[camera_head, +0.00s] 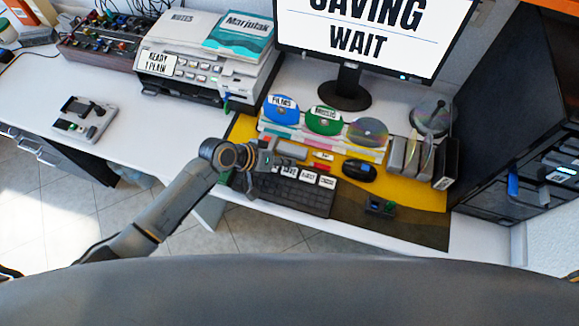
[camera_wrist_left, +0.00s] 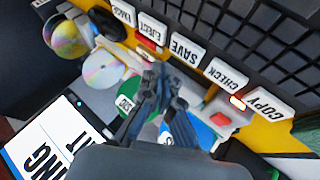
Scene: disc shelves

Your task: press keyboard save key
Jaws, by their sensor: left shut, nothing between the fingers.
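The dark keyboard (camera_head: 300,192) lies on the desk mat, with a row of white labelled keys along its far edge. The save key (camera_wrist_left: 187,50) reads "SAVE" in the left wrist view, between the check key (camera_wrist_left: 227,74) and the eject key (camera_wrist_left: 151,29). My left gripper (camera_head: 268,160) is shut and empty over the far left part of the keyboard. The monitor (camera_head: 375,30) reads "SAVING WAIT". My right gripper is not in view.
Coloured discs in a rack (camera_head: 323,121) stand behind the keyboard. A printer (camera_head: 205,65) is at the back left. The left desk has free room.

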